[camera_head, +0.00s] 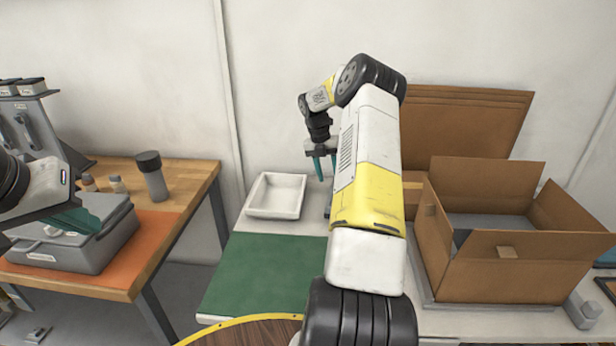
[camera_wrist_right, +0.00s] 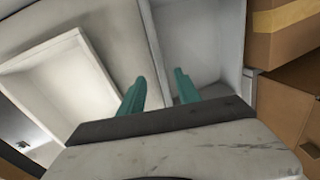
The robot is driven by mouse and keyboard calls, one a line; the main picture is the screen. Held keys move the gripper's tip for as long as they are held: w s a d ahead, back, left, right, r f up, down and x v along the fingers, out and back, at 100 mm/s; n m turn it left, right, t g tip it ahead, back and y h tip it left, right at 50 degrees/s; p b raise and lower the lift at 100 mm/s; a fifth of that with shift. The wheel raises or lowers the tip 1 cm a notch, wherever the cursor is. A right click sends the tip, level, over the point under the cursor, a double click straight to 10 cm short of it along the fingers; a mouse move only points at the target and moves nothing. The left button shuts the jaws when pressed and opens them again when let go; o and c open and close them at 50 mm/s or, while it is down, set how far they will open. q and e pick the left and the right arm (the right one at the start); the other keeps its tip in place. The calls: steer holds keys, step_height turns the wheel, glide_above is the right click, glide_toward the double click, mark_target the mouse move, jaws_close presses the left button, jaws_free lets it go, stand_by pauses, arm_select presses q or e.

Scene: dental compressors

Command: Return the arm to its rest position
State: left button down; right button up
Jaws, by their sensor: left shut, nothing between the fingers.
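My right arm reaches forward over the white table, and its gripper (camera_head: 325,168) points down with teal fingers apart and nothing between them. In the right wrist view those fingers (camera_wrist_right: 160,92) stand apart, above the area between a white tray (camera_wrist_right: 70,85) and a grey-white bin (camera_wrist_right: 200,40). My left gripper (camera_head: 78,218) is at the left edge, shut and empty, in front of or over a grey case (camera_head: 85,250); I cannot tell whether it touches the case.
The white tray (camera_head: 276,196) stands left of my right gripper, behind a green mat (camera_head: 262,275). An open cardboard box (camera_head: 520,265) is close to the right of my right arm. Flat cardboard (camera_head: 465,125) leans behind. A dark-lidded grey container (camera_head: 152,176) stands on the wooden bench (camera_head: 190,185).

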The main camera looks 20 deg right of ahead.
steer(key=s+a+r+m+t, duration=0.2)
steer(key=s+a+r+m, duration=0.3)
steer(key=a+r, duration=0.45)
steer(key=s+a+r+m+t, duration=0.1)
steer(key=s+a+r+m, duration=0.45)
steer(key=r, duration=0.65)
steer(key=s+a+r+m+t+y, duration=0.1)
steer(key=s+a+m+t+y, duration=0.1)
steer(key=s+a+m, duration=0.4)
steer(key=s+a+r+m+t+y, duration=0.1)
steer(key=s+a+m+t+y, duration=0.1)
steer(key=s+a+m, duration=0.5)
steer(key=shift+s+a+r+m+t, duration=0.35)
steer(key=shift+s+m, duration=2)
steer(key=shift+s, duration=2.4)
